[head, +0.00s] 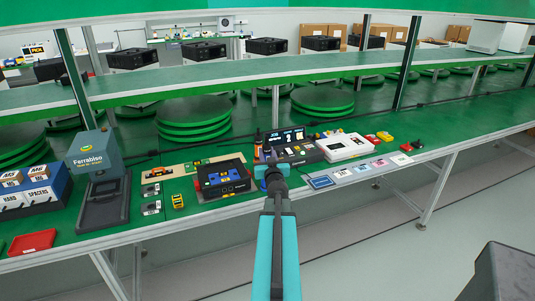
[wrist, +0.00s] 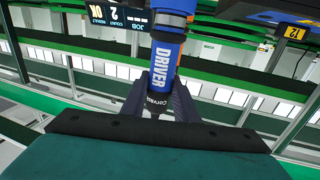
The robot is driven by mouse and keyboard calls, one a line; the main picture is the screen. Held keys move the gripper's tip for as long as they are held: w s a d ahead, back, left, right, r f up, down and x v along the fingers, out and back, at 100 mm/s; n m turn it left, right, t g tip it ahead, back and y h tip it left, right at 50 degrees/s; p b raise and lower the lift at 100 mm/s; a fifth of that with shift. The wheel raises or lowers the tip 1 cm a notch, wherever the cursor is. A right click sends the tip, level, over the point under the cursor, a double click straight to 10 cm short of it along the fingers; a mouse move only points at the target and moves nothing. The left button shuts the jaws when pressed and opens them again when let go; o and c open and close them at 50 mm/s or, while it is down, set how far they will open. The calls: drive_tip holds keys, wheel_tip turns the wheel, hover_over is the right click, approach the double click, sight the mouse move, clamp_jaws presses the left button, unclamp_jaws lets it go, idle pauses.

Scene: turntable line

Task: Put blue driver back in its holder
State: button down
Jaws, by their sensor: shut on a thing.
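In the wrist view the blue driver (wrist: 166,52), with white DRIVER lettering, runs from the top edge down between my gripper's dark fingers (wrist: 162,98). My gripper is shut on it near its dark narrow end. The driver's far end is cut off by the picture's edge. In the head view my gripper (head: 271,172) is above the bench's front edge, by the dark console with the JOB display (head: 287,137). My own arm hides most of the gripper there, and I cannot make out the driver. I cannot clearly pick out the holder in either view.
A black device with a blue top (head: 222,178) stands left of my gripper. A white device (head: 344,146) and a row of flat cards (head: 360,169) are to the right. A yellow object (head: 178,201) and a red tray (head: 32,242) lie further left. Green turntables (head: 193,118) are behind.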

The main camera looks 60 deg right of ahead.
drive_tip(key=shift+f+b, duration=0.3)
drive_tip(key=shift+f, duration=0.1)
drive_tip(key=c, duration=1.3)
unclamp_jaws()
drive_tip(key=shift+s+a, duration=0.15)
drive_tip(key=p+v, duration=0.2)
drive_tip(key=v, duration=0.3)
drive_tip(key=shift+a+r, duration=0.1)
drive_tip(key=shift+a, duration=0.15)
drive_tip(key=shift+s+a+p, duration=0.2)
drive_tip(key=shift+a+p, duration=0.05)
drive_tip(key=shift+p, duration=0.95)
drive_tip(key=p+v, duration=0.1)
drive_tip(key=p, duration=0.4)
drive_tip(key=shift+s+a, duration=0.2)
drive_tip(key=shift+s, duration=0.15)
